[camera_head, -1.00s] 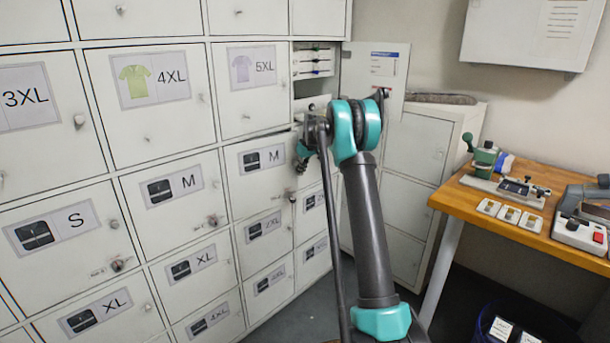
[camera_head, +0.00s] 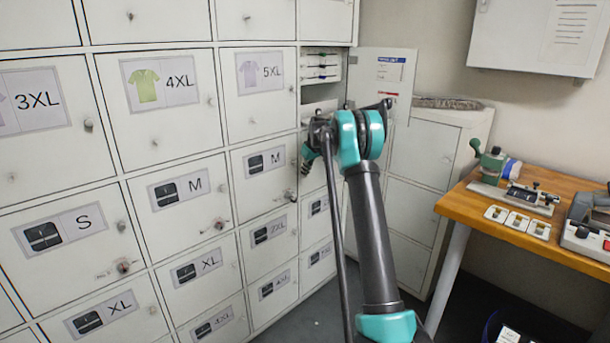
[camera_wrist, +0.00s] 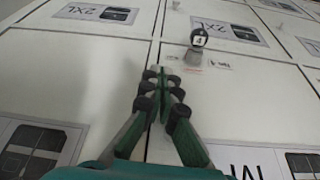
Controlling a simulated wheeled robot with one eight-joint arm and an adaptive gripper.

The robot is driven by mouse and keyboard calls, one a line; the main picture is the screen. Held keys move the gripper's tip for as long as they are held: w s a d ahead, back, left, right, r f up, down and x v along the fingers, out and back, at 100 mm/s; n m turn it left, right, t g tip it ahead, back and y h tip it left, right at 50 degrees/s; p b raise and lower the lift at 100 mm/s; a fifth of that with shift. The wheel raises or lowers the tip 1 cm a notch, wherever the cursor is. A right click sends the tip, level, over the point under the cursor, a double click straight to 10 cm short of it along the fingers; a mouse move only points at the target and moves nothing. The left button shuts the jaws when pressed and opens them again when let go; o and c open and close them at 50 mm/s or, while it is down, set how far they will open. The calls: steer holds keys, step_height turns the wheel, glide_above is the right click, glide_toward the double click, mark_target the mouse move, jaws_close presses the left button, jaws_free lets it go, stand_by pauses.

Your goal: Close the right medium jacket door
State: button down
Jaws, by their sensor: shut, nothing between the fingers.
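The right medium jacket door (camera_head: 256,188) is white, with a jacket picture and an M label, in the upper middle of the locker wall. It looks about flush with its neighbours; a small gap cannot be ruled out. Its knob (camera_wrist: 196,48) shows clearly in the wrist view, where the labels are upside down. My gripper (camera_head: 305,166) is at this door's right edge in the head view. In the wrist view, my gripper (camera_wrist: 157,75) has its fingers together and empty, beside the door's side seam. Contact with the door cannot be told.
An open compartment (camera_head: 320,90) is above and right, its door (camera_head: 381,75) swung out to the right. Another M door (camera_head: 180,205) is to the left. A wooden workbench (camera_head: 470,207) with tools stands at the right. Some floor is clear between lockers and bench.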

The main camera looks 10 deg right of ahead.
steer(key=v, duration=1.1)
steer(key=s+f+m+h, duration=0.1)
steer(key=s+f+m, duration=0.1)
steer(key=s, duration=1.2)
steer(key=s+f+m, duration=0.1)
steer(key=s+f, duration=0.1)
steer(key=s, duration=1.1)
steer(key=s+f+m, duration=0.1)
steer(key=s+f, duration=0.3)
steer(key=s, duration=0.6)
steer(key=s+f+m, duration=0.1)
steer(key=s+f, duration=0.4)
steer(key=s, duration=0.5)
steer(key=s+d+f+m+h, duration=0.1)
steer(key=s+f, duration=0.3)
steer(key=s, duration=0.5)
steer(key=shift+s+f, duration=0.35)
steer(key=shift+s, duration=0.05)
